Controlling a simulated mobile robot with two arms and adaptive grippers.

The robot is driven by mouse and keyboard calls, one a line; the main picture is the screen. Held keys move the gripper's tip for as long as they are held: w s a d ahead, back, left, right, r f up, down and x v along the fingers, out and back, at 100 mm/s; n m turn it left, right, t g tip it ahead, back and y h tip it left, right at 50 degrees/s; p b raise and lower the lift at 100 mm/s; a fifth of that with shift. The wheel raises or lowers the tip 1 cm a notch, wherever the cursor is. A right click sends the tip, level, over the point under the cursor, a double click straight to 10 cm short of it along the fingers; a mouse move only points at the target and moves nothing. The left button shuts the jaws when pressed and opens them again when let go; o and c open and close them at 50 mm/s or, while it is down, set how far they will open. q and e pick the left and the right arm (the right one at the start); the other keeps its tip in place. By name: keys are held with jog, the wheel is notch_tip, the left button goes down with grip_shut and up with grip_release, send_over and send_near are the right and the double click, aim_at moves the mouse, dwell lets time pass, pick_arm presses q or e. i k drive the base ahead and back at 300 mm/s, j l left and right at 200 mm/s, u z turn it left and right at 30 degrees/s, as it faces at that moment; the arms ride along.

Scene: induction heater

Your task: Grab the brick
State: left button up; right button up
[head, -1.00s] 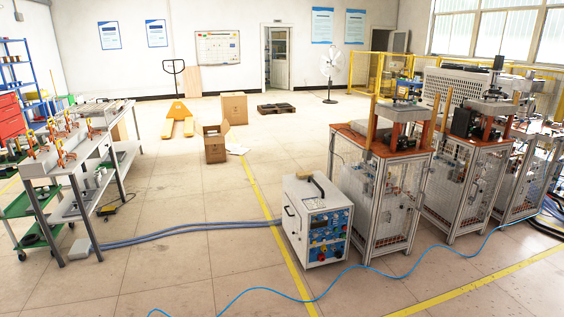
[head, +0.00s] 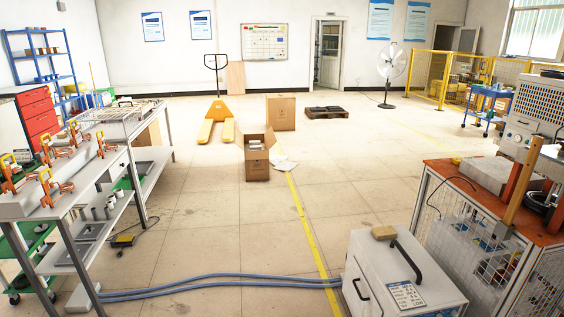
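A small tan block that looks like the brick (head: 384,232) lies on top of the white induction heater box (head: 385,277), at its far edge beside the black handle. The box stands on the floor at the lower right of the head view. Nothing is holding the block. Neither of my grippers is in view.
A caged press station with an orange top (head: 468,182) stands right of the box. A workbench with orange clamps (head: 118,150) is at the left. Blue hoses (head: 225,283) cross the floor to the box.

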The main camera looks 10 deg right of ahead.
aim_at(387, 231)
jog(key=i+z, duration=0.25)
jog(key=i, duration=0.2)
jog(key=i+j+z, duration=0.25)
jog(key=i, duration=0.2)
jog(key=i+j+z, duration=0.25)
jog(key=i, duration=0.2)
jog(key=i+j+z, duration=0.3)
jog(key=i, duration=0.15)
